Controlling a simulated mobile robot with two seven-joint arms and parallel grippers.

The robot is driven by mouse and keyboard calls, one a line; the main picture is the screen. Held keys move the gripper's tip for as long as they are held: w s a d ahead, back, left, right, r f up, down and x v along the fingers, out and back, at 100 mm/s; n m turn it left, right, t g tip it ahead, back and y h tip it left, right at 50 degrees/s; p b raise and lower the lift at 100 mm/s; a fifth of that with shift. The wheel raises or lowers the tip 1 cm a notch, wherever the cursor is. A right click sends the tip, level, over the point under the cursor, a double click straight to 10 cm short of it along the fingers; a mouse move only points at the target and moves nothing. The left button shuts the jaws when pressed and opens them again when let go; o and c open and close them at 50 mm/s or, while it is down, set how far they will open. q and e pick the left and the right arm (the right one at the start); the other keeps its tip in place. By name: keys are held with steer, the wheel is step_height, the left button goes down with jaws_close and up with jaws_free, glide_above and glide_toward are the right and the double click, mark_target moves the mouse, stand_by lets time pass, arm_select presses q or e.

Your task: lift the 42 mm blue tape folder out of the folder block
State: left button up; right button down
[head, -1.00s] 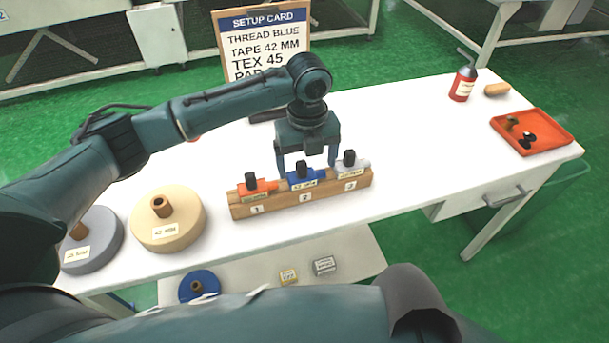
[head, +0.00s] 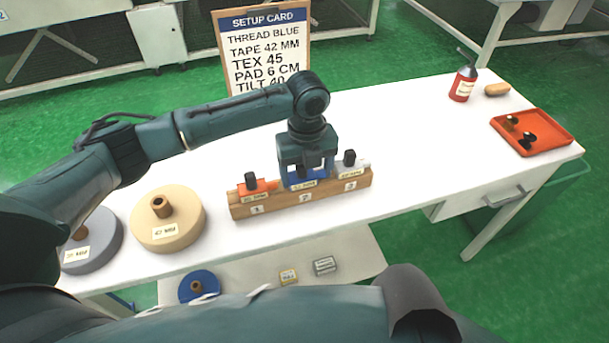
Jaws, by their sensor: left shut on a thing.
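The wooden folder block (head: 330,194) stands on the white table with slots marked 1, 2 and 3. The blue tape folder (head: 309,175) sits in the middle slot, number 2, with a label on its front. My left gripper (head: 304,180) is over it from above, shut on it, and hides its top. An orange folder (head: 262,186) is in slot 1 and a grey-white folder (head: 358,165) in slot 3, each with a black knob. My right gripper is not in view.
A setup card (head: 263,45) stands behind my arm. A beige tape roll (head: 185,223) and a grey roll (head: 103,250) lie left. A red bottle (head: 463,84) and an orange tray (head: 556,146) are right. The table between block and tray is clear.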

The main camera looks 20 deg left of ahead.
arm_select(q)
steer(key=shift+r, duration=0.15)
step_height(320, 180, up, 10)
stand_by(0.5)
